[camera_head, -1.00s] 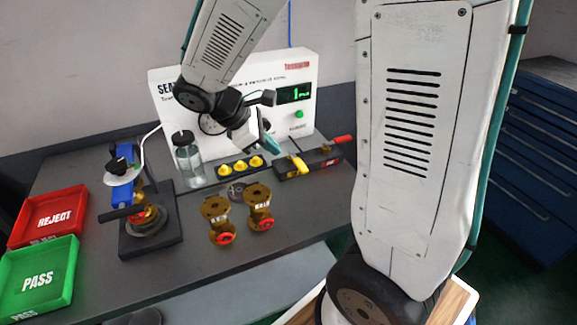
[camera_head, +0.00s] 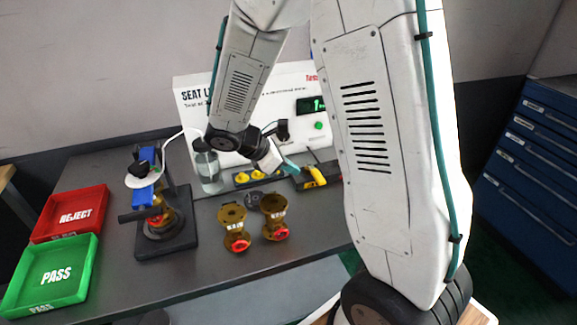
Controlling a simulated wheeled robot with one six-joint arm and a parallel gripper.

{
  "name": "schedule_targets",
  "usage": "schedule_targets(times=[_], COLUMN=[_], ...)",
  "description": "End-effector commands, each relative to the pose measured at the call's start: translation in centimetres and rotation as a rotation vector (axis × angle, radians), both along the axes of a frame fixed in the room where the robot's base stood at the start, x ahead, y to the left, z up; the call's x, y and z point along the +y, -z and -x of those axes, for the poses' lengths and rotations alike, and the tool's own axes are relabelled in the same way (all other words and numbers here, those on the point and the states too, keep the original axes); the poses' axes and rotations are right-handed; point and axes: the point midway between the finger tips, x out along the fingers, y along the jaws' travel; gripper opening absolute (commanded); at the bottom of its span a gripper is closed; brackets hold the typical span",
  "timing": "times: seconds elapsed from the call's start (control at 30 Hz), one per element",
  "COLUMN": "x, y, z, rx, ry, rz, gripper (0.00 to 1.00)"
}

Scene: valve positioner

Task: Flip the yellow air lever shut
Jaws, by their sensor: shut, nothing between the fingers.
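The yellow air lever (camera_head: 315,175) sits on a dark block (camera_head: 303,184) at the back right of the bench, in front of the white panel. It slants, with its upper end toward my gripper. My gripper (camera_head: 289,164) has teal fingertips and is shut and empty. It points down and right, just to the upper left of the lever. I cannot tell whether it touches the lever.
Two brass valves (camera_head: 234,225) (camera_head: 274,215) stand in front. A clear bottle (camera_head: 208,168) and yellow knobs (camera_head: 257,173) are left of the block. A blue-handled fixture (camera_head: 166,225), a red REJECT tray (camera_head: 72,212) and a green PASS tray (camera_head: 50,275) are farther left.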

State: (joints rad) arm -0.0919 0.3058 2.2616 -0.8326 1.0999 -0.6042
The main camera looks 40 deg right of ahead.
Motion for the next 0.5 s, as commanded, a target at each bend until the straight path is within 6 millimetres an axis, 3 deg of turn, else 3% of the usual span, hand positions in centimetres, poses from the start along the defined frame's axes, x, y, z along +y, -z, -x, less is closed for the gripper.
schedule_targets(times=[0.2,0.5], x=[-2.8,-4.5], y=[2.9,4.6], z=[0.9,1.3], rx=[0.003,0.000], ry=[0.003,0.001], rz=[-0.001,0.000], gripper=[0.00,0.00])
